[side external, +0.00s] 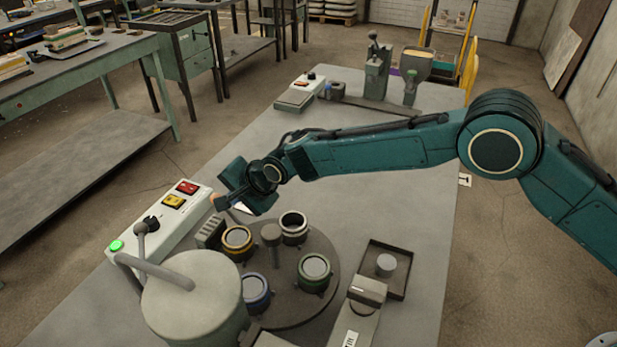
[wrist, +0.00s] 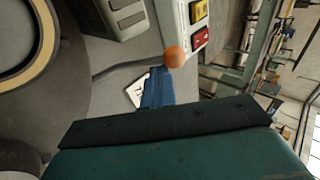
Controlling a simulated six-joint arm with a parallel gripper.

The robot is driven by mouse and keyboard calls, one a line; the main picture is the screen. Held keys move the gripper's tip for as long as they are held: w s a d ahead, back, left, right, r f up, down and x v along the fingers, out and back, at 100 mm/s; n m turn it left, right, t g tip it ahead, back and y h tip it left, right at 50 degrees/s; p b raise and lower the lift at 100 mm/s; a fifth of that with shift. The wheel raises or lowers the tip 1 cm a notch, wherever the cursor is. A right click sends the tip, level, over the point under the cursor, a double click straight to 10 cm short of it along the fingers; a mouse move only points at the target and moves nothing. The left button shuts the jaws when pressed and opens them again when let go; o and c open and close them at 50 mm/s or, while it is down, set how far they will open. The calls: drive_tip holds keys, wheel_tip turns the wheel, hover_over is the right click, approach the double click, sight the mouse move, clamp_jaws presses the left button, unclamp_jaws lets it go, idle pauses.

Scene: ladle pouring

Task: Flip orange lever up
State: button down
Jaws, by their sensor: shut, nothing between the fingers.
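The orange lever's round knob (wrist: 175,57) shows in the wrist view, in front of the white control box (wrist: 187,18). In the side external view a small part of the orange knob (side external: 213,198) shows at the right end of the control box (side external: 172,215), partly hidden by my gripper. My gripper (side external: 222,203) is shut and empty, with its dark blue tip right beside the knob. In the wrist view the shut blue fingertips (wrist: 159,86) lie just below the knob. I cannot tell whether they touch it.
The control box carries red (side external: 187,187) and yellow (side external: 173,201) switches and a green button (side external: 116,246). A dark turntable (side external: 322,258) with several cups stands close by. A large grey pot (side external: 192,300) is at the front left. The table's middle behind my gripper is clear.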

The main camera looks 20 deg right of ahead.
drive_tip(key=shift+r, duration=0.5)
drive_tip(key=shift+a+r, duration=0.1)
drive_tip(key=shift+r, duration=0.05)
drive_tip(key=d+f+v, duration=0.1)
drive_tip(key=v, duration=0.8)
drive_tip(key=shift+s, duration=0.45)
drive_tip(key=shift+d+r, duration=0.1)
drive_tip(key=shift+d, duration=0.05)
